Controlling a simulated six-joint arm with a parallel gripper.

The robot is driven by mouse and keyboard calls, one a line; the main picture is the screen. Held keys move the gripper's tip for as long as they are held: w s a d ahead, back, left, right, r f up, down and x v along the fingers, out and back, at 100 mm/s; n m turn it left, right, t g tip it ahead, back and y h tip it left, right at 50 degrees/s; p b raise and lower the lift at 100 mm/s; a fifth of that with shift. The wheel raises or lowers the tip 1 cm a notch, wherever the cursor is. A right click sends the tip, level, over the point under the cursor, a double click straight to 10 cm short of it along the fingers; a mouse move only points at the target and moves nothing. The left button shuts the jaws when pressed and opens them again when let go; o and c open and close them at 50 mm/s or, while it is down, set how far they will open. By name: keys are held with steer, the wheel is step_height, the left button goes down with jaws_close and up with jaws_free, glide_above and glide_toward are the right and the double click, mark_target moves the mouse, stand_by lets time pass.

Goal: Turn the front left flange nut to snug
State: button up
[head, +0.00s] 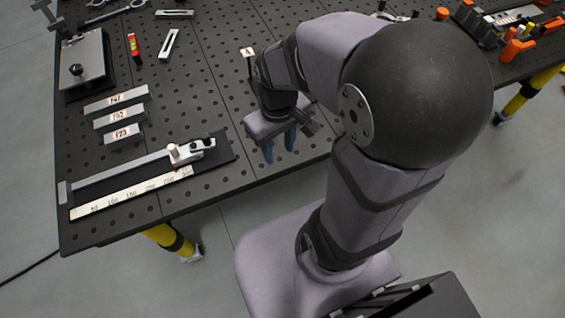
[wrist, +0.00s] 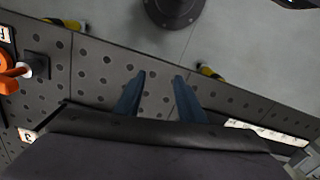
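I cannot make out the front left flange nut or any flange in either view; my arm covers part of the table in the head view. My gripper (head: 279,154) hangs over the front part of the perforated black table (head: 215,75), near its front edge. Its two blue fingers point down and stand apart. In the wrist view, my gripper (wrist: 161,75) shows both fingers with a gap between them and nothing in the gap.
A ruled slide fixture (head: 130,184) lies left of my gripper. Labelled bars (head: 118,116) and a grey plate block (head: 84,62) are farther left. Orange clamps (head: 515,45) stand at the back right. An orange-handled thing (wrist: 8,76) is at the wrist view's left edge.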

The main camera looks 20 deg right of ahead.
steer(key=s, duration=0.1)
steer(key=s+f+m, duration=0.1)
steer(key=s+m, duration=0.1)
steer(key=shift+s+a+f, duration=0.2)
steer(key=shift+a+f, duration=0.05)
steer(key=shift+f, duration=0.1)
steer(key=w+d+r+m+p, duration=0.1)
steer(key=w+d+r, duration=0.1)
steer(key=w+r, duration=0.2)
steer(key=w+d+r+m+p, duration=0.1)
steer(key=w+d+r+m, duration=0.1)
steer(key=w, duration=0.9)
steer(key=w+d+r+m+p, duration=0.1)
steer(key=w+d+r+m, duration=0.1)
steer(key=w+d+r, duration=0.2)
steer(key=shift+w+d+r, duration=0.1)
steer(key=shift+w+r, duration=0.6)
steer(key=shift+w, duration=0.35)
steer(key=shift+w+d+r, duration=0.1)
steer(key=shift+w+r, duration=0.6)
steer(key=shift+w, duration=0.3)
steer(key=shift+f+p, duration=1.05)
steer(key=shift+f, duration=2.6)
jaws_close()
